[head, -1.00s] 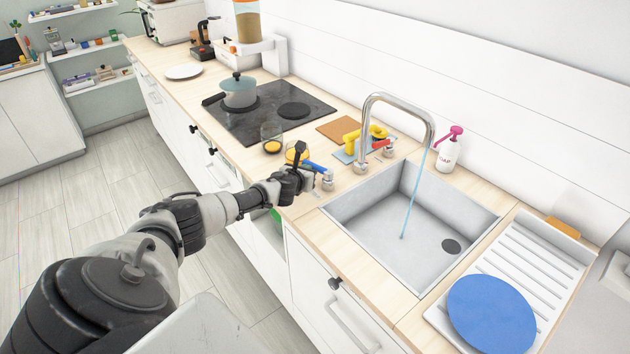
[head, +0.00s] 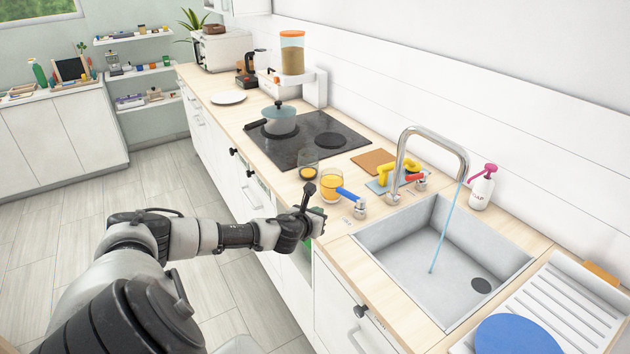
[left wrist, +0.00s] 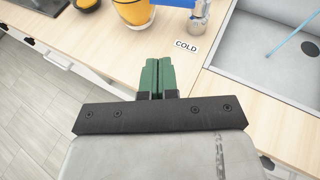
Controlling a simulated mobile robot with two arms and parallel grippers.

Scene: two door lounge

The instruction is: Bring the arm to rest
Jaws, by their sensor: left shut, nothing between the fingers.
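My left arm reaches in from the lower left in the head view, and its gripper (head: 308,240) is at the front edge of the wooden counter (head: 334,238), left of the sink. In the left wrist view, the green fingers of my left gripper (left wrist: 157,62) are shut together with nothing between them. They point over the counter toward a label reading COLD (left wrist: 186,46) and the base of a tap handle (left wrist: 199,22). Whether the fingers touch the counter I cannot tell. My right gripper is not in view.
Water runs from the tap (head: 434,134) into the sink (head: 400,245). A glass of orange liquid (head: 331,187) and a smaller glass (head: 308,166) stand close past my gripper. A pot (head: 280,121) is on the hob (head: 332,126). The floor (head: 215,285) left of the counter is clear.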

